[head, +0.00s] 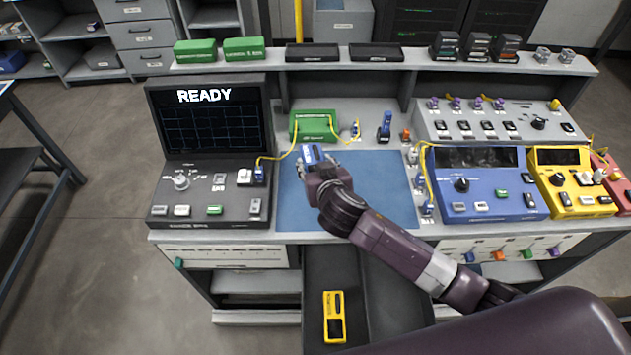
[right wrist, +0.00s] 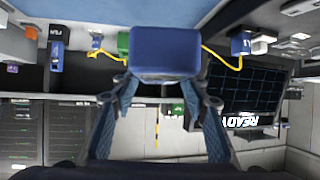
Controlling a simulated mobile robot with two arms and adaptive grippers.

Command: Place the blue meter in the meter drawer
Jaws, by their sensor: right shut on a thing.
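The blue meter (head: 313,154) is held up above the blue mat (head: 375,190) on the workbench. My right gripper (head: 314,166) is shut on it; in the right wrist view the blue meter (right wrist: 165,52) sits between the two fingertips (right wrist: 165,78). An open dark drawer (head: 318,262) extends from the bench front below the mat, with a yellow meter (head: 334,317) lying in it. My right arm covers part of the drawer's right side. My left gripper does not show.
A console with a READY screen (head: 210,115) stands left of the mat. A green box (head: 314,125) with yellow fibres stands behind the mat. A blue device (head: 485,185) and a yellow device (head: 567,182) stand to the right.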

